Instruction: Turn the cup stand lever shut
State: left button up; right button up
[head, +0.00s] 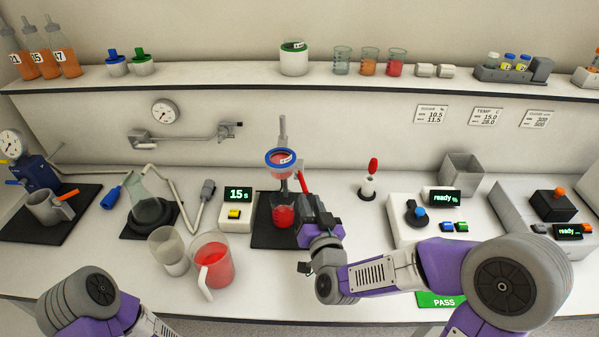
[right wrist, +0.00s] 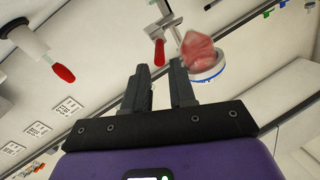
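The cup stand (head: 283,128) holds a cup with a blue rim (head: 271,158) and red contents above a small vessel of red juice (head: 284,216). Its red lever (head: 303,183) sits on the stand's right side. In the right wrist view, the red lever (right wrist: 159,52) points toward the gap between my fingertips; the blue-rimmed cup (right wrist: 207,74) is to its right. My right gripper (head: 303,200) is beside the stand; in the right wrist view it (right wrist: 159,69) is open, and contact with the lever cannot be told. My left gripper is out of view.
A display reading 15 s (head: 238,194) stands left of the stand. A jug of red juice (head: 213,268) and a clear beaker (head: 168,252) stand in front-left. A red-handled tool (head: 372,166) stands to the right, with clear table between. A shelf (head: 200,79) runs above.

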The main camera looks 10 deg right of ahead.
aim_at(305, 188)
jog(key=shift+w+r+p, duration=0.2)
jog(key=shift+w+p, duration=0.65)
jog(key=shift+p, duration=1.05)
jog(key=w, duration=0.3)
jog(key=shift+w+d+f, duration=0.1)
jog(key=shift+w+f, duration=0.15)
jog(key=shift+w, duration=0.85)
grip_shut()
